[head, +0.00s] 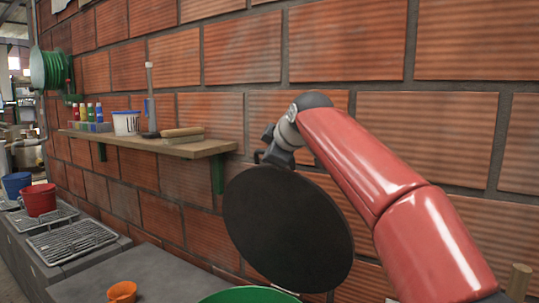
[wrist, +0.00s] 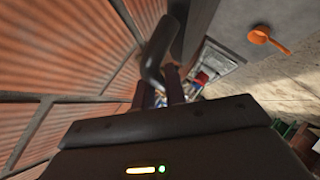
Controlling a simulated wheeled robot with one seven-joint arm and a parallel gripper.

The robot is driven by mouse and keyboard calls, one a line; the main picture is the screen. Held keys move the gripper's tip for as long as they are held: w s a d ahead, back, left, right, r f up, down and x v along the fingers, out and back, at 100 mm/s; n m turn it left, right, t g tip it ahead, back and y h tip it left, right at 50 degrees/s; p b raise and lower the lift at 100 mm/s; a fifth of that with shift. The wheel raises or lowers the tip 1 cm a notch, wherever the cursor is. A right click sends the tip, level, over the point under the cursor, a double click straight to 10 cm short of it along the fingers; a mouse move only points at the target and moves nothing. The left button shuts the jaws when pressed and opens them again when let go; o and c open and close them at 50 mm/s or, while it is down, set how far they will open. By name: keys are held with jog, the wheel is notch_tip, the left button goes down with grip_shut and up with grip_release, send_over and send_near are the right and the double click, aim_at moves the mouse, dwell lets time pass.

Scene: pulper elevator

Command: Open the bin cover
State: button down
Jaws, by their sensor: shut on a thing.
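The bin cover (head: 288,228) is a round black disc, standing steeply tilted, nearly upright, above the green bin (head: 250,295), whose rim shows at the bottom edge of the head view. My gripper (head: 272,150) is at the cover's upper edge, partly hidden behind it, and is shut on the dark cover handle (head: 258,156). In the wrist view the handle is a dark curved bar (wrist: 156,50) at the tips of my gripper (wrist: 172,80). The bin's inside is not visible.
A brick wall (head: 345,40) stands close behind the cover. A wooden shelf (head: 150,143) with bottles, a white tub and tools juts out at left. An orange scoop (head: 122,292) lies on the grey counter (head: 150,270). Red (head: 39,200) and blue buckets stand farther left.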

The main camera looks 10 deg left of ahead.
jog(key=shift+f, duration=0.1)
jog(key=c, duration=1.5)
grip_release()
jog(key=shift+o, duration=0.2)
jog(key=b+v, duration=0.1)
jog(key=v, duration=0.6)
jog(key=shift+s+d+r, duration=0.2)
jog(key=shift+s+d, duration=0.05)
jog(key=s+d+f+m+g+h, duration=0.1)
jog(key=s+d+f+m+h, duration=0.1)
jog(key=s+d+f+m, duration=0.4)
jog(key=s+d+f+m+g+h, duration=0.2)
jog(key=s+d+f+m, duration=0.4)
jog(key=s+d+f, duration=0.5)
jog(key=s+d+f+m+g+h, duration=0.1)
jog(key=s+d+f+m, duration=0.5)
jog(key=f, duration=1.2)
jog(key=s+d+h, duration=0.1)
jog(key=s+d, duration=0.2)
jog(key=s, duration=0.3)
jog(key=shift+s+f+g+h, duration=0.3)
jog(key=shift+s+f+h, duration=0.05)
jog(key=shift+s+h, duration=0.05)
